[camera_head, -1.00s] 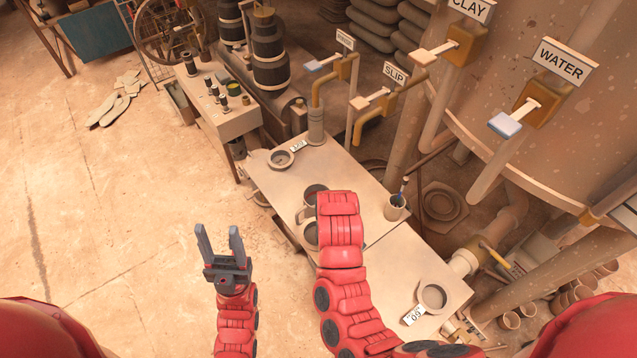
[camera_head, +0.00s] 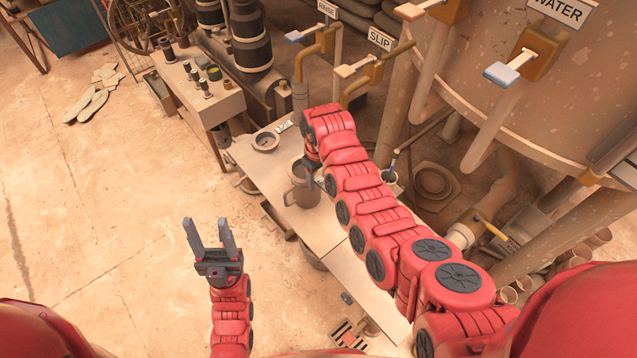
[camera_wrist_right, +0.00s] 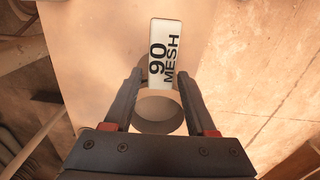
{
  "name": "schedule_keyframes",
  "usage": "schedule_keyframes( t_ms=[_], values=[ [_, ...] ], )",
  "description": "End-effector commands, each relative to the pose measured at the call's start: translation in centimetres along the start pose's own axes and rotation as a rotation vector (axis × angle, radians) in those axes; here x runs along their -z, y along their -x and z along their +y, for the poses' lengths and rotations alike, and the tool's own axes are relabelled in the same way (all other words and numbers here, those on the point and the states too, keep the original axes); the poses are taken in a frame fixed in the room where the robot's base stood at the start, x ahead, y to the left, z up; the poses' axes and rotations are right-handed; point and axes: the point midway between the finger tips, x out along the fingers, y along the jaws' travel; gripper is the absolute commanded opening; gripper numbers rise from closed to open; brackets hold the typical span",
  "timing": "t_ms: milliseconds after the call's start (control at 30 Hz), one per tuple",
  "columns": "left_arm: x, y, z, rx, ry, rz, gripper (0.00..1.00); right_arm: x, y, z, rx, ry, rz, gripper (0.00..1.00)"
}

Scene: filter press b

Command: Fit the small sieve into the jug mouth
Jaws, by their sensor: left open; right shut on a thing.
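My right gripper (camera_wrist_right: 160,78) is shut on the small sieve (camera_wrist_right: 159,126), a grey ring between its fingers. A white "90 MESH" tag (camera_wrist_right: 165,54) lies just beyond the ring in the right wrist view. In the head view the grey jug (camera_head: 303,193) stands on the table, its handle toward the left. My right wrist hangs close above and behind the jug mouth; the held sieve is mostly hidden there, and I cannot tell whether it touches the rim. My left gripper (camera_head: 207,230) is open and empty, left of the table over the floor.
Another tagged ring (camera_head: 265,142) lies on the table (camera_head: 262,170) behind the jug. A cup with a tool (camera_head: 390,178) stands right of my arm. Pipes with levers and a large tank (camera_head: 510,90) close off the back right. The floor on the left is mostly clear.

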Motion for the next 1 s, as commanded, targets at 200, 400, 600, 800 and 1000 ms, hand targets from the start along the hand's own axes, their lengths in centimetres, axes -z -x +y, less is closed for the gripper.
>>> schedule_keyframes(
  t_ms=[200, 400, 600, 800, 1000],
  values=[
    [0.0, 0.0, 0.0, 0.0, 0.0, 0.0, 0.52, 0.5, 0.0, 0.5, 0.002, -0.003, -0.001, 0.0],
    [0.1, -0.3, 0.0, 0.0, 0.0, 0.0, 0.52, 0.5, -1.0, 0.6, 0.002, -0.003, -0.002, 0.0],
    [0.1, -0.4, 0.0, 0.0, 0.0, 0.0, 0.52, 0.5, -2.9, 0.5, 0.001, -0.001, -0.002, 0.0],
    [0.1, -0.4, 0.0, 0.0, 0.0, 0.0, 0.52, 0.5, -3.5, 0.5, 0.002, -0.003, 0.0, 0.0],
    [0.0, -0.2, 0.0, 0.0, 0.0, 0.0, 0.52, 0.5, -3.7, 0.5, 0.002, -0.003, 0.001, 0.0]
  ],
)
